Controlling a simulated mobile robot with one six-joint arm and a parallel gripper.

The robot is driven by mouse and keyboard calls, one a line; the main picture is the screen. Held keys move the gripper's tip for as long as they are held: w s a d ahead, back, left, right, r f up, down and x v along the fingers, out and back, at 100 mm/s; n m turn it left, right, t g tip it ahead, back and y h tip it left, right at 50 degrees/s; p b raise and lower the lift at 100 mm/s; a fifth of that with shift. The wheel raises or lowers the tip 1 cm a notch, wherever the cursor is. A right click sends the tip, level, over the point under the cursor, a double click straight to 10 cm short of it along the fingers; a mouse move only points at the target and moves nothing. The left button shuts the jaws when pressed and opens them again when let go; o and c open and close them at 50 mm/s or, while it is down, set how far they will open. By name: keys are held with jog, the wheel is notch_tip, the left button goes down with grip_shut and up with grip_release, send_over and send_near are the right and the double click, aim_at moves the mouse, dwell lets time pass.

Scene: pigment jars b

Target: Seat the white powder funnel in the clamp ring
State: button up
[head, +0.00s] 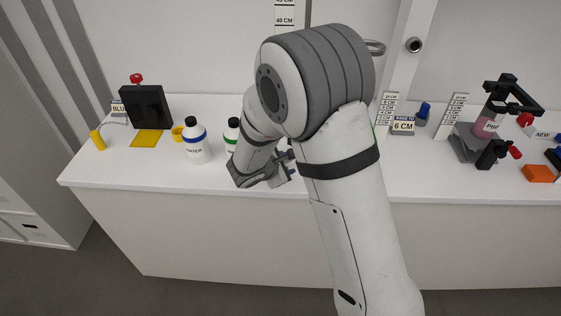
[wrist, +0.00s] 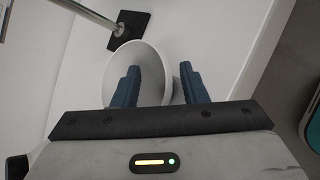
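The white funnel (wrist: 154,58) shows in the wrist view as a round, pale, open-mouthed shape under my fingers. My gripper (wrist: 160,72) is open, with a clear gap between its two blue fingertips. The left finger overlaps the funnel's mouth and the right finger is just outside its right edge. I cannot tell whether either finger touches it. In the head view my gripper (head: 285,172) is low over the counter and the funnel is hidden by my arm. A grey metal ring (head: 375,47), possibly the clamp ring, shows partly behind my arm.
A metal rod on a black base (wrist: 130,28) stands close beyond the funnel. A press-like device (head: 485,135) stands at right.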

jog(key=shift+c, duration=0.6)
grip_shut()
